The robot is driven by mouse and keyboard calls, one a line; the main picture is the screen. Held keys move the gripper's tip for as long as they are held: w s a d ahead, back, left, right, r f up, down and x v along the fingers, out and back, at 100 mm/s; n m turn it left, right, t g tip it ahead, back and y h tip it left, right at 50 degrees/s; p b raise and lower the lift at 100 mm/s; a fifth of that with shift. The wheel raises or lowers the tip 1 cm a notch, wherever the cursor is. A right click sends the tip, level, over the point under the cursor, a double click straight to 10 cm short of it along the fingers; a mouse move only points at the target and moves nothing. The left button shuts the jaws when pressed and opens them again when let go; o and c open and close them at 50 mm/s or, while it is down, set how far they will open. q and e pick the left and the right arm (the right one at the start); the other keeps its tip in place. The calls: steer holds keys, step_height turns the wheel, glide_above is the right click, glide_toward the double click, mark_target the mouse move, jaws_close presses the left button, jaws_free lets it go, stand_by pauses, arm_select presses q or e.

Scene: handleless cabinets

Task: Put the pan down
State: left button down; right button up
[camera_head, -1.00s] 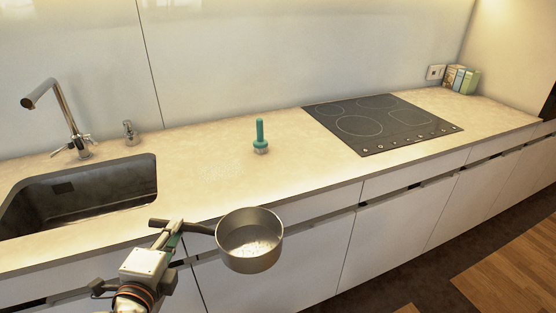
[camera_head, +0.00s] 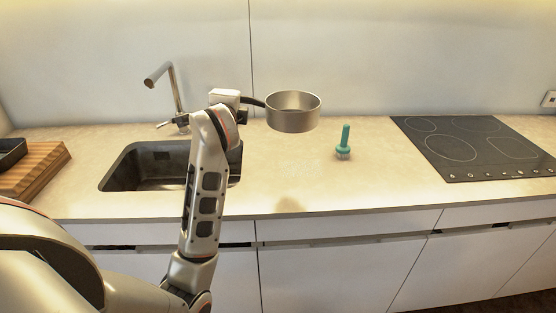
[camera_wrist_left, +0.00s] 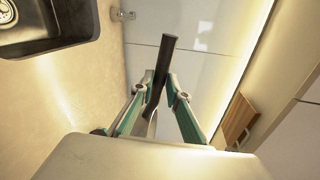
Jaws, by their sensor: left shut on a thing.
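The grey metal pan (camera_head: 293,119) is upright in the head view, held in the air above the counter, with a shadow on the counter in front of it. My left gripper (camera_head: 244,107), mostly hidden behind my wrist and arm, is shut on the pan's dark handle at the pan's left. In the left wrist view the dark handle (camera_wrist_left: 167,58) lies between the two green fingers of my left gripper (camera_wrist_left: 160,84). The pan's bowl is mostly hidden there. My right gripper is not in view.
A green-handled brush (camera_head: 344,141) stands on the counter (camera_head: 300,180) right of the pan. A black cooktop (camera_head: 470,147) is farther right. A sink (camera_head: 150,168) and faucet (camera_head: 175,95) are at left. A wooden board (camera_head: 40,172) is at far left. Counter in front of the brush is clear.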

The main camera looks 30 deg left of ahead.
arm_select(q)
step_height(320, 180, down, 20)
steer(key=shift+r+b, duration=0.15)
steer(key=shift+b, duration=0.2)
stand_by(0.4)
steer(key=c, duration=2)
jaws_free()
steer(key=shift+f, duration=0.2)
steer(key=shift+o, duration=0.2)
